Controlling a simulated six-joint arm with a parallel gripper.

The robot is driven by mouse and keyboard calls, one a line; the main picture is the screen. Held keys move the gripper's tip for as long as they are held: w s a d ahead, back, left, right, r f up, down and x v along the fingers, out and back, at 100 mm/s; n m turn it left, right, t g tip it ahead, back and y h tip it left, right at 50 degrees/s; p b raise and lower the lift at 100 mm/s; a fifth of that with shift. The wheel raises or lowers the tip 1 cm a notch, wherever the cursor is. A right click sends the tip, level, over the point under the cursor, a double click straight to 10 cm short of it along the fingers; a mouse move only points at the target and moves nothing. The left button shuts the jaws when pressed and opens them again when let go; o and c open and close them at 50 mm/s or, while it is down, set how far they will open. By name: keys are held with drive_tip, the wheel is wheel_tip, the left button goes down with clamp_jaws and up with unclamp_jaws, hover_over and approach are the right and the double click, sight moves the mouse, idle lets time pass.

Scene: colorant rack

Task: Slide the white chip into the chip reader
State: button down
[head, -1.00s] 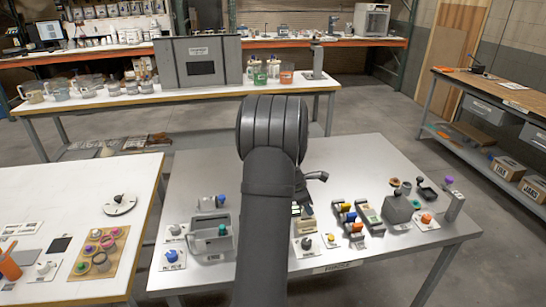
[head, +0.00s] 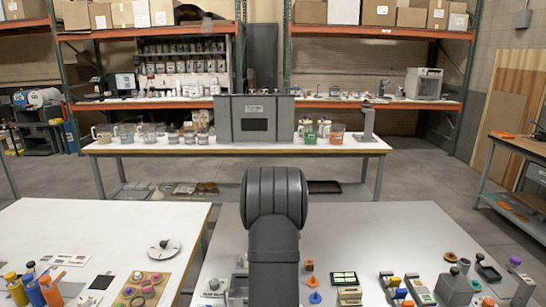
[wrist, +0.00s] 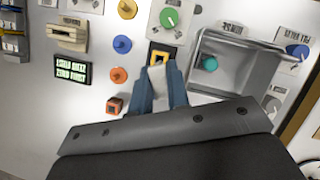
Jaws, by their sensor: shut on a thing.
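In the wrist view my gripper (wrist: 158,82) has its two blue fingers closed around the white chip (wrist: 157,72), whose pale end shows between the fingertips. Just past the fingertips is a small yellow-framed dark piece (wrist: 159,55); I cannot tell whether the chip touches it, or whether it is the chip reader. A beige slotted device (wrist: 68,34) stands at the upper left of the wrist view and also shows in the head view (head: 350,297); it may be the reader. In the head view my own arm hides the gripper and chip.
A grey open bin (wrist: 238,68) with a teal knob is right of the gripper. A green knob (wrist: 169,17) is above it. Orange and blue knobs, an orange cube (wrist: 115,105) and a lit text display (wrist: 73,70) are to the left. Bare tabletop lies at lower left.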

drive_tip(key=a+r+m, duration=0.1)
drive_tip(key=a+m, duration=0.1)
drive_tip(key=a, duration=0.2)
drive_tip(key=s+d+n+t+h, duration=0.1)
drive_tip(key=d+n+t, duration=0.3)
drive_tip(key=d+n, duration=1)
drive_tip(key=d+h, duration=0.1)
drive_tip(key=d, duration=1)
drive_tip(key=shift+s+d+f+n+h, duration=0.2)
drive_tip(key=shift+s+d+n+h, duration=0.1)
drive_tip(key=shift+s+d+n, duration=0.1)
drive_tip(key=shift+f, duration=2.9)
drive_tip(key=shift+f, duration=1.7)
drive_tip(key=c, duration=1.3)
unclamp_jaws()
